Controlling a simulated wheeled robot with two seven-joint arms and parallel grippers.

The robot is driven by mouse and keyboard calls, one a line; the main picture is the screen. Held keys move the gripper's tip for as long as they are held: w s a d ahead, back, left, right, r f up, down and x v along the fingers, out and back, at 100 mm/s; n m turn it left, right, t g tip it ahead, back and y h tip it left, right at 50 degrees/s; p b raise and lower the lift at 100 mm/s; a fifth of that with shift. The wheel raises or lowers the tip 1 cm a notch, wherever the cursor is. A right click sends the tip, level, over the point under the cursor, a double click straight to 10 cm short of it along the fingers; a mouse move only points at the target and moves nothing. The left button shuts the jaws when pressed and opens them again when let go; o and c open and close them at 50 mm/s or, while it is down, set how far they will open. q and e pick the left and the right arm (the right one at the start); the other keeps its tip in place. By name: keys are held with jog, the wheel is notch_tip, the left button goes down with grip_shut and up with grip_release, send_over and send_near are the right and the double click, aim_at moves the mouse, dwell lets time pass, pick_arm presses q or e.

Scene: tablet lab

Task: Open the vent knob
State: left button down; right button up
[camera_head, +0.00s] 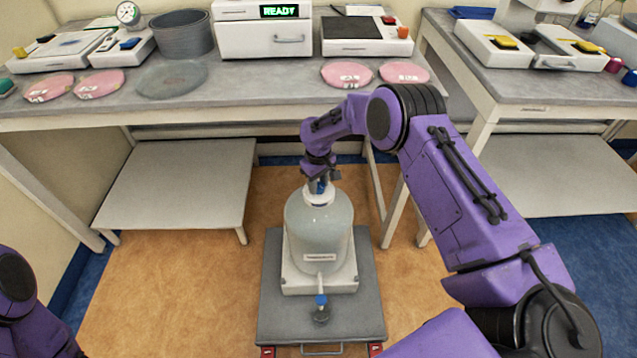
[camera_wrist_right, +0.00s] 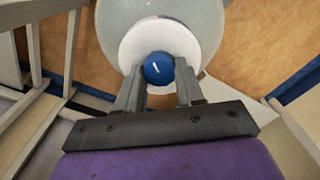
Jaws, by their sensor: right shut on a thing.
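A translucent carboy (camera_head: 319,228) with a white cap stands upright on a white base on a low grey cart. The blue vent knob (camera_wrist_right: 158,68) sits on top of the white cap (camera_wrist_right: 150,42), with a short white mark on its face. My right gripper (camera_head: 319,184) is above the cap, and in the right wrist view its two fingers (camera_wrist_right: 158,80) are shut on the knob from either side. In the head view the gripper mostly hides the knob. A blue-handled spigot (camera_head: 321,300) is at the carboy's lower front. Of my left arm, only a part shows at the lower left; its gripper is out of view.
A grey bench (camera_head: 265,80) behind holds a white device reading READY (camera_head: 264,38), pink discs (camera_head: 347,75) and a grey tub (camera_head: 182,33). Low shelves (camera_head: 178,180) stand under the benches. The orange floor (camera_head: 180,290) is clear left of the cart (camera_head: 268,318).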

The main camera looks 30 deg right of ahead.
jog(key=n, duration=0.4)
jog(key=shift+n+b, duration=0.35)
jog(key=shift+n, duration=1.35)
jog(key=o, duration=1)
jog(key=shift+o, duration=0.2)
notch_tip(320, 180, up, 11)
jog(key=shift+f, duration=0.2)
